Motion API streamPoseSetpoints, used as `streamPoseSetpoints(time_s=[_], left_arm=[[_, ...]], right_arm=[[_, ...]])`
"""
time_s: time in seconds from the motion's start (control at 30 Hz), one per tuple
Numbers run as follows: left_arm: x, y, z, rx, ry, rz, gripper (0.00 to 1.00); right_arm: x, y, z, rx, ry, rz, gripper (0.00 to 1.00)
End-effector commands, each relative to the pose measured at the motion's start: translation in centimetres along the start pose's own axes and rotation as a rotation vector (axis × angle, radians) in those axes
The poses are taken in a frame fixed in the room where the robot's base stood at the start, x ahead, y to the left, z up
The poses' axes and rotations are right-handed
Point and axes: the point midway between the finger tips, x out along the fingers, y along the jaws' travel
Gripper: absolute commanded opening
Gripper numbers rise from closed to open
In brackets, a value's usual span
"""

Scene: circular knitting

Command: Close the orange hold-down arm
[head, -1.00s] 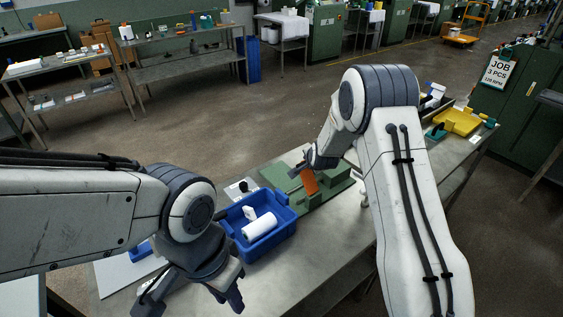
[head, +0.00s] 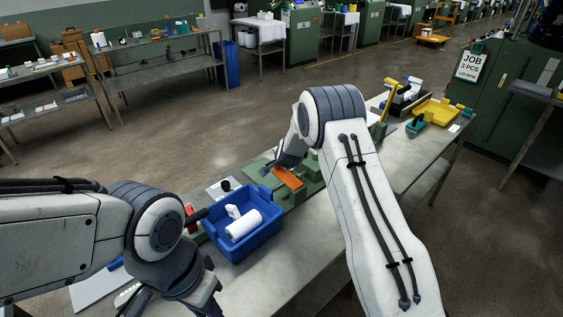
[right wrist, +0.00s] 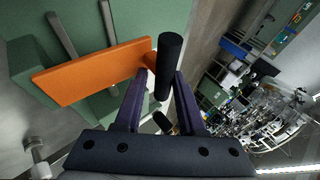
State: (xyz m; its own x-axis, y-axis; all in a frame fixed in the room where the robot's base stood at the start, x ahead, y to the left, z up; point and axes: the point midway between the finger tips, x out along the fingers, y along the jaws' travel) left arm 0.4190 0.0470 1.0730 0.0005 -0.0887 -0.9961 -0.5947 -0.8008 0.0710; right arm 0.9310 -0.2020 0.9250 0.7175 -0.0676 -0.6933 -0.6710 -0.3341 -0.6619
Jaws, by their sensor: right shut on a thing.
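The orange hold-down arm (head: 288,178) lies nearly flat over the green fixture (head: 309,184) on the bench. In the right wrist view the orange arm (right wrist: 95,72) is a flat plate with a black handle (right wrist: 168,65) at its end. My right gripper (right wrist: 160,84) is shut on that black handle, with one finger on each side. In the head view my right gripper (head: 274,170) is at the far left end of the orange arm. My left gripper (head: 172,301) is at the bottom left with its fingers apart, and its tips are cut off by the frame edge.
A blue bin (head: 267,229) with white rolls stands between my left gripper and the fixture. A yellow tray (head: 437,111) and small tools lie at the bench's far right. The metal bench (head: 318,235) is bare in front of the fixture.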

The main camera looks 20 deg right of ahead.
Motion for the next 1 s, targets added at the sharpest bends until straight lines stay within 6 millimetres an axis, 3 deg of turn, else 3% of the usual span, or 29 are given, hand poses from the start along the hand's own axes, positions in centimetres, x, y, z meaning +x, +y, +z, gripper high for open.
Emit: streamPoseSetpoints(time_s=[0.03, 0.57, 0.6, 0.63, 0.67, 1.0], left_arm=[[0.15, -0.01, 0.01, 0.000, 0.000, 0.000, 0.27], [0.17, -0.01, 0.01, 0.000, 0.000, 0.000, 0.27], [0.17, -0.01, 0.01, 0.000, 0.000, 0.000, 0.27], [0.17, -0.01, 0.01, 0.000, 0.000, 0.000, 0.27], [0.16, -0.01, 0.01, 0.000, 0.000, 0.000, 0.27], [0.16, -0.01, 0.01, 0.000, 0.000, 0.000, 0.27]], right_arm=[[0.19, -0.26, 0.80, -0.002, -0.008, -0.004, 0.00], [0.21, -0.74, 0.60, 0.000, -0.004, -0.014, 0.00], [0.20, -0.77, 0.58, 0.000, -0.003, -0.015, 0.41], [0.19, -0.77, 0.58, 0.000, -0.004, -0.015, 0.52], [0.19, -0.74, 0.59, 0.000, -0.004, -0.014, 0.57], [0.22, -0.21, 0.57, -0.001, -0.007, -0.003, 0.57]])
